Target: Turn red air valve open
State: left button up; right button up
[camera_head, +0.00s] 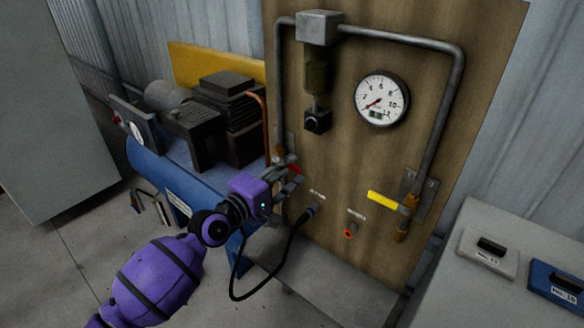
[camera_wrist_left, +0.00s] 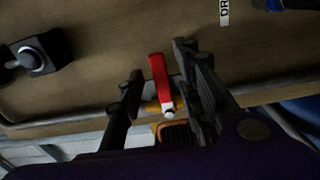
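The red air valve handle (camera_head: 296,169) is on the left pipe of the wooden panel, partly hidden by my left gripper. In the left wrist view the red handle (camera_wrist_left: 159,80) stands between the two dark fingers, with a pale tip and a brass body (camera_wrist_left: 172,132) below it. My left gripper (camera_head: 286,166) is at the valve in the head view. In the left wrist view the left gripper (camera_wrist_left: 160,75) is open, with gaps between the fingers and the handle. My right gripper is not in view.
A pressure gauge (camera_head: 381,99) is on the panel (camera_head: 420,130), its needle low. A yellow-handled valve (camera_head: 384,199) is on the right pipe. A black hose (camera_head: 288,254) hangs from a panel fitting. A blue compressor (camera_head: 165,178) stands left; a grey table (camera_head: 455,290) is right.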

pick_arm(q)
jog(key=shift+x, duration=1.05)
jog(key=shift+c, duration=0.4)
grip_shut()
